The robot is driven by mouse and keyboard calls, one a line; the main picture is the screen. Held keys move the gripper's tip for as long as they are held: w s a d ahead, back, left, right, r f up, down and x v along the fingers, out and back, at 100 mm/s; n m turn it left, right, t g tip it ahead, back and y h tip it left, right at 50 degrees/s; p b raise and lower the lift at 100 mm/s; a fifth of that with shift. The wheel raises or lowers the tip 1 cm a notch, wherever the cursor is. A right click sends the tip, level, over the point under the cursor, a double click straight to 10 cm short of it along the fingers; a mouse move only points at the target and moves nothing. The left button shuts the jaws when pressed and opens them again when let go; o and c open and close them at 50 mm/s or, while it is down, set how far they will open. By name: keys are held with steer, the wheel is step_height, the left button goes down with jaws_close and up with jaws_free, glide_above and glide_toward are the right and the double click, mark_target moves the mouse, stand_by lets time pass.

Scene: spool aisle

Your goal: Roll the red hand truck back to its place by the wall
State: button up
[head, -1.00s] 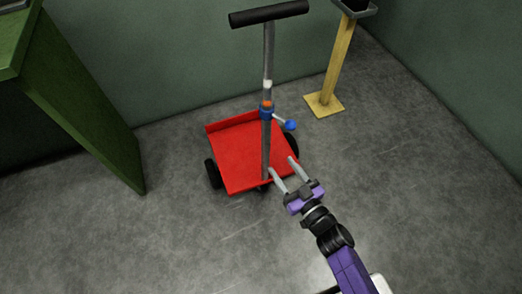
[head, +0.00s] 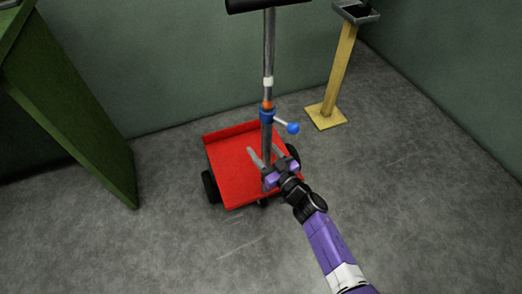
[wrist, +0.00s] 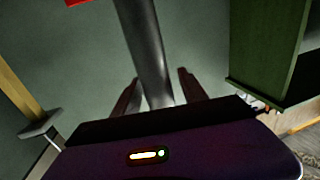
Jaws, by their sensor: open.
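The red hand truck (head: 232,172) stands on the grey floor in the head view, with black wheels and an upright grey pole (head: 268,52). The pole carries a blue collar with a blue-knobbed lever (head: 292,128) and a black crossbar handle (head: 262,5), cut by the top edge. My gripper (head: 265,154) is open at the lower pole, above the truck's red bed. In the wrist view the pole (wrist: 146,50) runs between the two open fingers (wrist: 158,88). I cannot tell whether either finger touches it. A bit of red shows at the top edge there.
A green wall (head: 180,70) stands behind the truck. A yellow post (head: 338,75) with a grey tray on top stands to the right. A tall green cabinet-like piece (head: 75,110) stands at left.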

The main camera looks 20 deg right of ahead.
steer(key=shift+w, duration=0.15)
jaws_close()
stand_by(1.4)
